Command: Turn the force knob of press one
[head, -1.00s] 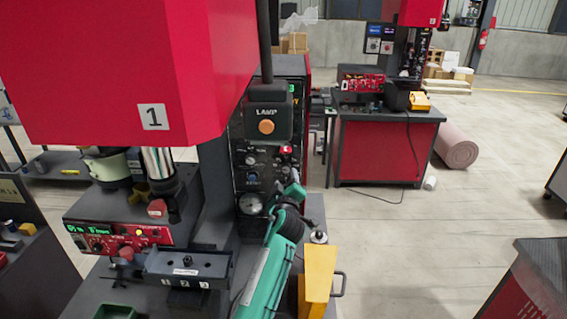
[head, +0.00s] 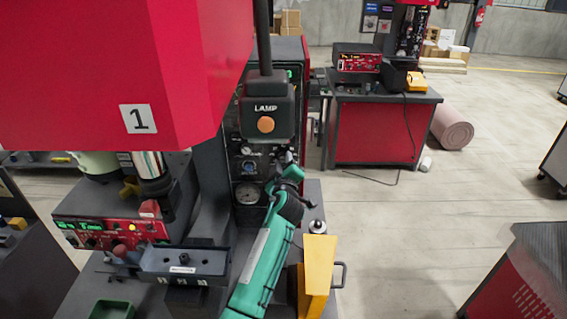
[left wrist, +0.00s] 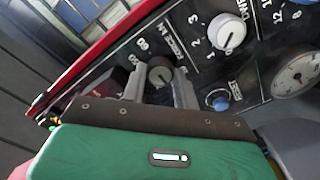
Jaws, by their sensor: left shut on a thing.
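Press one, with a red head (head: 75,60) marked 1, stands at the left in the head view. Its dark control panel (head: 247,167) is on the column behind the lamp box. In the left wrist view the force knob (left wrist: 160,74) is a small dark round knob on the panel, by the FORCE kN lettering. My left gripper (left wrist: 160,84) has one finger on each side of this knob and is shut on it. In the head view my left gripper (head: 286,165) is at the panel's right part and hides the knob. My right gripper is not in view.
The lamp box (head: 266,112) hangs close to my left gripper. A yellow block (head: 318,270) stands right of my arm. Open floor lies further right.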

